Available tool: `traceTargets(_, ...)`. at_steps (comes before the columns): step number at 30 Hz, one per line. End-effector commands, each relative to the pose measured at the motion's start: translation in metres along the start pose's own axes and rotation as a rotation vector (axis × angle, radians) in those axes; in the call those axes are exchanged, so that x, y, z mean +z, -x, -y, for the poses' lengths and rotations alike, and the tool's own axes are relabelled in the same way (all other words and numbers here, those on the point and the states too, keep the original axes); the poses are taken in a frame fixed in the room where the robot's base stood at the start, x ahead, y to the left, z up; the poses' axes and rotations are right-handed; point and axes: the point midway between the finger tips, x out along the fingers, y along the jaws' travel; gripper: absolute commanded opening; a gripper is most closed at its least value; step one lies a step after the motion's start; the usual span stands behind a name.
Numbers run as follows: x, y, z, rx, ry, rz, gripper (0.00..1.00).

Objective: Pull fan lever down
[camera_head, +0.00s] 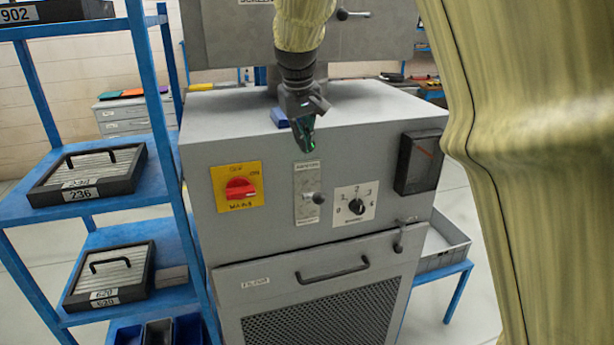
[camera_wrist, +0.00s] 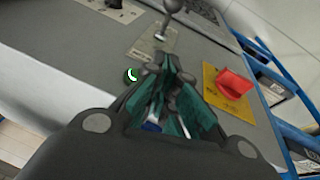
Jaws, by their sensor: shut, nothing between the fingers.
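The lever (camera_head: 318,198) is a short metal stick with a round knob, on a pale labelled plate (camera_head: 306,180) in the middle of the grey cabinet front; I cannot read the label. It also shows at the top of the wrist view (camera_wrist: 172,7), with its plate (camera_wrist: 152,42) beside it. My gripper (camera_head: 306,146) is shut and empty, pointing down at the cabinet's upper front, above the plate and apart from the lever. The fingers also show in the wrist view (camera_wrist: 170,78). A small green-lit spot (camera_wrist: 131,75) shows on the panel near the fingertips.
A red rotary switch (camera_head: 240,187) on a yellow plate is left of the lever. A black dial (camera_head: 356,206) and a dark meter (camera_head: 419,162) are to its right. A door handle (camera_head: 332,271) is below. A blue shelf rack (camera_head: 181,222) stands close on the left.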

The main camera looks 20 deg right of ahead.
Motion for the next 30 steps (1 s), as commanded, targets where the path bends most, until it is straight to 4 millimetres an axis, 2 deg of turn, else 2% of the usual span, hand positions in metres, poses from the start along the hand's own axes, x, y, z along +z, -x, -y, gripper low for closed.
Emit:
traceTargets(11,0.0,-0.005,-0.001,0.0,-0.002,0.002,0.0)
traceTargets(16,0.0,-0.024,-0.001,0.0,-0.002,0.002,0.0)
traceTargets(30,0.0,-0.09,0.0,-0.001,0.0,0.003,0.0)
